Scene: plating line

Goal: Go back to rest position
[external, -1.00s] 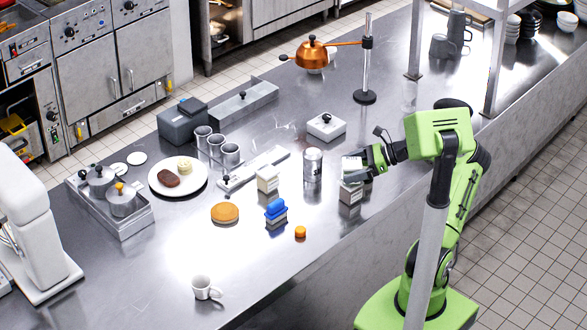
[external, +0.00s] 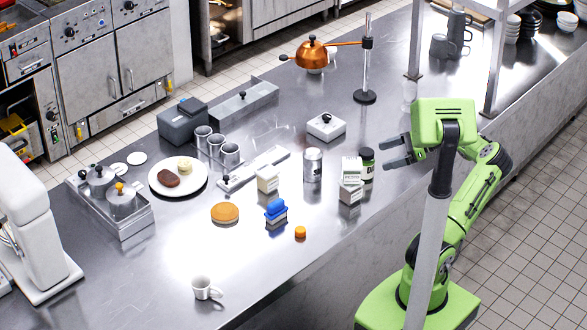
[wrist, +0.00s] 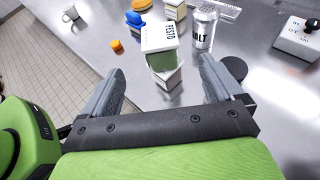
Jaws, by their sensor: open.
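My gripper (external: 398,151) is open and empty in the external view, raised above the counter to the right of a pesto carton and a dark green jar. In the wrist view my gripper (wrist: 160,88) shows its two grey fingers spread wide. The pesto carton (external: 351,170) stands on a small box (external: 349,193) in the external view; the carton also shows beyond the fingers in the wrist view (wrist: 157,38). No finger touches any of these.
A salt can (external: 312,165) stands left of the carton. A blue-topped item (external: 276,211), an orange cap (external: 300,232) and a white mug (external: 203,288) are nearer the front edge. A metal stand (external: 366,70) and a shelf post (external: 415,40) rise behind my arm.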

